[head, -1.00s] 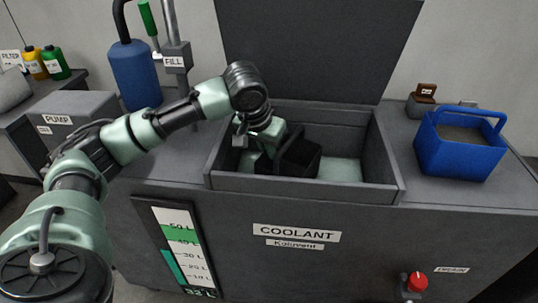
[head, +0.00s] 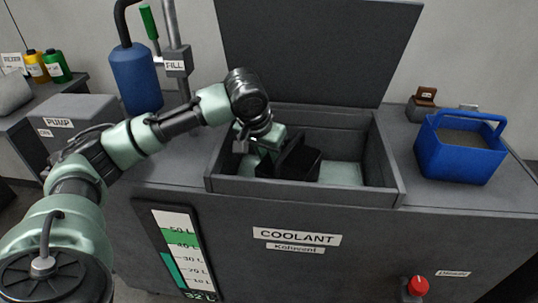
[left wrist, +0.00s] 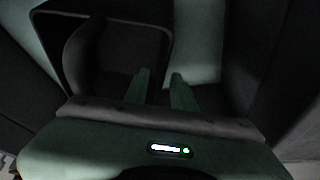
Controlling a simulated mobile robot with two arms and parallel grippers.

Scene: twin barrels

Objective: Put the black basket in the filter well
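The black basket (head: 302,162) is inside the open coolant well, tilted, towards its left side. The filter well (head: 384,168) is a grey rectangular opening with a pale floor showing to the right of the basket. My left gripper (head: 268,154) reaches down into the well at the basket's left side, its tips partly hidden. In the left wrist view the two green fingers (left wrist: 160,88) stand a small gap apart with a dark part of the basket (left wrist: 110,48) between them; they look shut on it. Whether the basket touches the floor is unclear. My right gripper is out of view.
The raised lid (head: 318,50) stands behind the well. A fill pipe (head: 177,62) and blue cylinder (head: 136,78) stand at the left.

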